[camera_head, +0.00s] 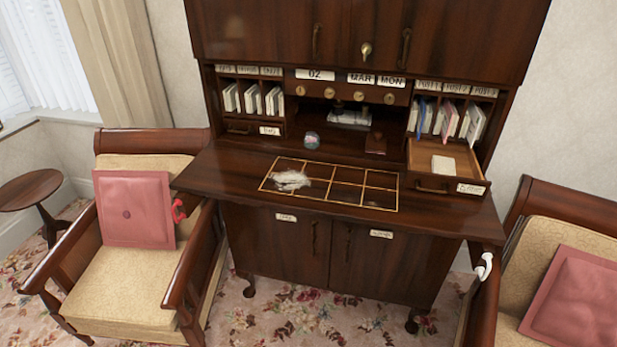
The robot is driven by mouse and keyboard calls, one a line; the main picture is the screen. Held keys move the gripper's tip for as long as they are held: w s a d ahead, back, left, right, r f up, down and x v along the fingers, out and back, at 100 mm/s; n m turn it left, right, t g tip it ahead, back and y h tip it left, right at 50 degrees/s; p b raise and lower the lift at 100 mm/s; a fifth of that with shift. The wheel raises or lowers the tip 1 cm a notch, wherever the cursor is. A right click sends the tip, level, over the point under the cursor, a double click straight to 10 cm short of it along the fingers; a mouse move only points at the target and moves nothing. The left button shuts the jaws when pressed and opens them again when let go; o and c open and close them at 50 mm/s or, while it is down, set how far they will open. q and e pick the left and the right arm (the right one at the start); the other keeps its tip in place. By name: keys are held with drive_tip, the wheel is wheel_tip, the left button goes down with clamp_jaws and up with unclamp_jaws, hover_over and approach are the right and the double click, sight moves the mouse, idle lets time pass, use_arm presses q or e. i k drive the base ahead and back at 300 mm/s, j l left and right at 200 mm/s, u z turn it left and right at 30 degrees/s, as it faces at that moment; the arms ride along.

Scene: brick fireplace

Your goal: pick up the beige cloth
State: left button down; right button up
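A crumpled, pale beige-white cloth (291,180) lies on the desk's writing surface (225,171). It sits at the left part of a gold-lined rectangular grid (352,194) and covers some of the lines. Neither of my grippers can be made out in the head view, and nothing is touching the cloth.
Behind it stand a small round object (311,140) and a pale device (349,117). An open drawer (428,184) at the right holds a cream block (443,164). Armchairs (130,285) (545,240) flank the desk. The desk's front middle is clear.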

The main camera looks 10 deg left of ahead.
sight(441, 165)
drive_tip(key=i+j, duration=0.2)
drive_tip(key=j, duration=0.2)
drive_tip(key=i+j, duration=0.25)
drive_tip(key=j, duration=0.15)
drive_tip(key=i+j, duration=0.2)
drive_tip(key=j, duration=0.2)
